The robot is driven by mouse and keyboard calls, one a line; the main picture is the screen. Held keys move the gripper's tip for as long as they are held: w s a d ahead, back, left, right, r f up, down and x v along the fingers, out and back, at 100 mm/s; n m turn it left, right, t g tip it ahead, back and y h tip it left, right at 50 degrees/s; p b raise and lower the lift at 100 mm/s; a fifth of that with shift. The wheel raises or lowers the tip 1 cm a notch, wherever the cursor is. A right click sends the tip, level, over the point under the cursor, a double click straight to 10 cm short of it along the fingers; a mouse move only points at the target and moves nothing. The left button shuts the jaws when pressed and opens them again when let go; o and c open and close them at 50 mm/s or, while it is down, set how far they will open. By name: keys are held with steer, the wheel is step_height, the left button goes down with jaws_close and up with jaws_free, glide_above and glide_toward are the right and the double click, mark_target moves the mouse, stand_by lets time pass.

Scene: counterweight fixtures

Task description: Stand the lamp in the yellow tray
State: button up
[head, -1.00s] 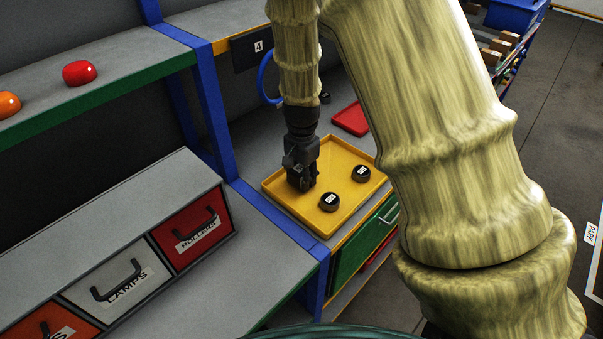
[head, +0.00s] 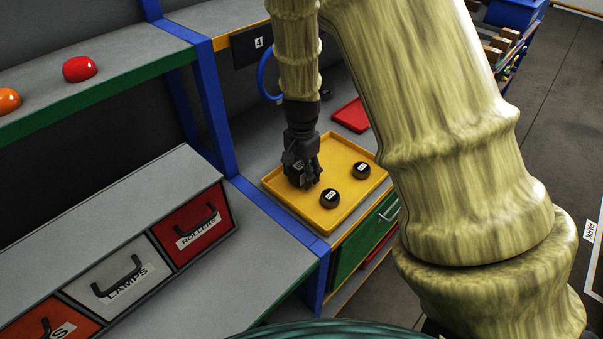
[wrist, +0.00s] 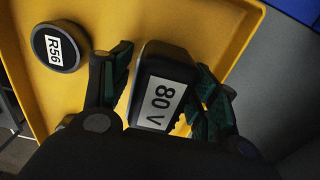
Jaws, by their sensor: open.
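The yellow tray (head: 342,148) lies on the grey bench and also fills much of the wrist view (wrist: 120,18). My gripper (head: 306,182) points down over the tray's left part. In the wrist view my gripper (wrist: 163,92) has its fingers apart, one on each side of a dark block with a white "80 V" label (wrist: 162,100), which looks to be the lamp. The block is over the tray floor; its base is hidden, so I cannot tell whether it rests there. In the head view the gripper mostly hides it.
Two round black pucks sit in the tray: one near the front (head: 330,198), labelled R56 in the wrist view (wrist: 60,47), and one farther right (head: 361,170). A red tray (head: 351,115) lies behind. Labelled drawers, including LAMPS (head: 122,283), stand left.

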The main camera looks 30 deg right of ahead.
mark_target(302, 164)
step_height(302, 164, up, 12)
steer(key=shift+f+b, duration=0.2)
steer(key=shift+b, duration=0.9)
steer(key=shift+s+f, duration=0.1)
